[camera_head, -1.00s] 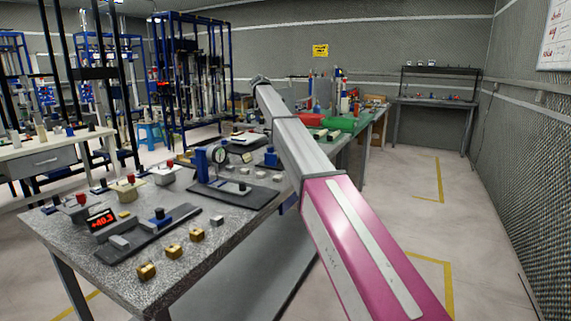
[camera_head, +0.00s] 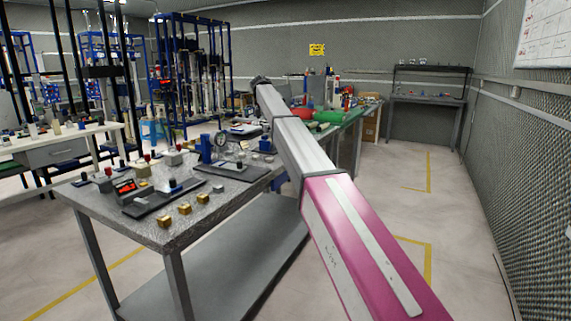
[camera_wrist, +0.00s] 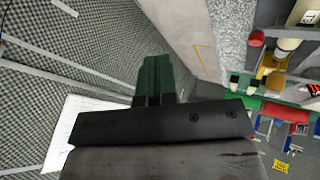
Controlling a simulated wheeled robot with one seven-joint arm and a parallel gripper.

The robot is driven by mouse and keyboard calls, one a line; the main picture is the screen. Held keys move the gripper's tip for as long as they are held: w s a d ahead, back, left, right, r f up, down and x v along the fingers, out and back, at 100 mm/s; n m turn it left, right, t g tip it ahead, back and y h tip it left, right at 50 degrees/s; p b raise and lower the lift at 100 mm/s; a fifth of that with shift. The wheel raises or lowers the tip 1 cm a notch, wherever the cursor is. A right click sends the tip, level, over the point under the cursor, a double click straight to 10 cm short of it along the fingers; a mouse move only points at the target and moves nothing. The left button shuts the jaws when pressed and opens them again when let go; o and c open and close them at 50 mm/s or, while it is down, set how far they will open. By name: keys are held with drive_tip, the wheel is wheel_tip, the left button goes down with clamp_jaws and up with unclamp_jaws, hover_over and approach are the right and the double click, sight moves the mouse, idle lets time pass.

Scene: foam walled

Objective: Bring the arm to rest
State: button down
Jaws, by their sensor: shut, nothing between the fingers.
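My arm reaches forward from the lower right of the head view, with a pink section near me and grey links beyond. Its far dark end is at the upper middle, over the region of the workbenches. In the wrist view my gripper (camera_wrist: 155,75) shows as two dark green fingers pressed together, shut with nothing between them. The fingers point towards open floor between a wall and a bench. The fingers cannot be made out in the head view.
A grey workbench (camera_head: 232,190) with brass blocks (camera_head: 185,208) and gauges stands left of my arm. A green-topped bench (camera_head: 352,118) lies beyond. A far table (camera_head: 425,101) stands by the back wall. The foam wall (camera_head: 520,150) is on the right. Floor (camera_head: 400,190) between is clear.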

drive_tip(key=s+d+f+n+y, duration=0.15)
drive_tip(key=s+d+f, duration=0.25)
drive_tip(key=s+f, duration=0.5)
drive_tip(key=s+d+f+n+y, duration=0.15)
drive_tip(key=s+d+f, duration=0.3)
drive_tip(key=f, duration=0.75)
drive_tip(key=s+d+f+n, duration=0.2)
drive_tip(key=s+d+f, duration=0.35)
drive_tip(key=f, duration=0.55)
drive_tip(key=s+d+f+n+y, duration=0.1)
drive_tip(key=s+d+f, duration=0.1)
drive_tip(key=s+f, duration=0.4)
drive_tip(key=s+d+f+n+y, duration=0.1)
drive_tip(key=s+f, duration=0.5)
drive_tip(key=s, duration=0.9)
drive_tip(key=s+d+f+n+y, duration=0.1)
drive_tip(key=s+d+f+y, duration=0.1)
drive_tip(key=s+f, duration=0.4)
drive_tip(key=s+d, duration=0.1)
drive_tip(key=s, duration=0.4)
drive_tip(key=shift+d+f+g, duration=0.25)
drive_tip(key=shift+f+g, duration=0.05)
